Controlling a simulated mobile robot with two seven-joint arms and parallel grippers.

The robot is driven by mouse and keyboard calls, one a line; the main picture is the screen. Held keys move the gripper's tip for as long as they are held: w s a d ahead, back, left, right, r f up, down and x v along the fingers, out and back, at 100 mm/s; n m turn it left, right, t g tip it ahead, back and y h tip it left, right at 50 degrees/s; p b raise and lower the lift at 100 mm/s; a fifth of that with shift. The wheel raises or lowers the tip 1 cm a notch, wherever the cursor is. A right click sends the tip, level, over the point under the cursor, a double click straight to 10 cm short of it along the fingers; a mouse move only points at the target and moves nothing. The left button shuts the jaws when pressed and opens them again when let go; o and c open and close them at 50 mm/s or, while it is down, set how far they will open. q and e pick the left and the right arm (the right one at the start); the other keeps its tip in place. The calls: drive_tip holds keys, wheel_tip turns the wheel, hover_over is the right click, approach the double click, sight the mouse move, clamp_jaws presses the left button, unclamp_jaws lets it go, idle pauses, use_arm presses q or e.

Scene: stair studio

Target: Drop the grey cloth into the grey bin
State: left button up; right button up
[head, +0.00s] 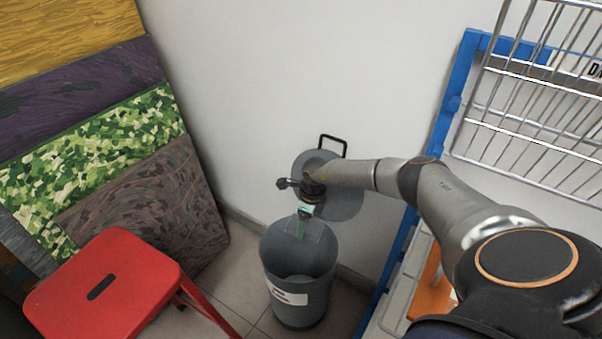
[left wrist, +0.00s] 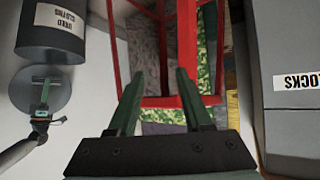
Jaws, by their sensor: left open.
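The grey bin (head: 318,259) stands on the floor by the wall, its round grey lid (head: 343,203) with a black handle raised behind it. The bin also shows in the left wrist view (left wrist: 70,12), with a white label. My right gripper (head: 301,228) points down over the bin opening, in front of the lid; its fingers are too small to tell open from shut. I cannot make out the grey cloth for certain against the grey bin and lid. My left gripper (left wrist: 158,76) is open and empty, and is out of the head view.
A red stool (head: 125,275) stands left of the bin. Patterned panels (head: 110,130) lean on the wall behind it. A blue frame (head: 448,115) and wire rack (head: 540,110) stand at the right. A grey box (left wrist: 290,120) with a label is at the right in the left wrist view.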

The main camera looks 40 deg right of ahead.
wheel_tip(320, 180, down, 2)
drive_tip(key=shift+f+b, duration=0.1)
drive_tip(key=shift+b, duration=0.5)
drive_tip(key=shift+f, duration=0.2)
drive_tip(key=shift+f+b, duration=0.75)
drive_tip(key=shift+b, duration=0.1)
use_arm(q)
drive_tip(key=w+r+m+t+h, duration=0.1)
drive_tip(key=w+r+t, duration=0.2)
drive_tip(key=r, duration=0.5)
drive_tip(key=w+r+m+t+h, duration=0.1)
drive_tip(key=w+r+t, duration=0.2)
drive_tip(key=r, duration=0.5)
drive_tip(key=shift+w+t, duration=0.2)
drive_tip(key=shift+t, duration=0.7)
use_arm(e)
drive_tip(key=shift+f, duration=0.1)
use_arm(q)
drive_tip(key=shift+r, duration=0.1)
use_arm(e)
drive_tip(key=o, duration=1.2)
drive_tip(key=shift+c, duration=0.2)
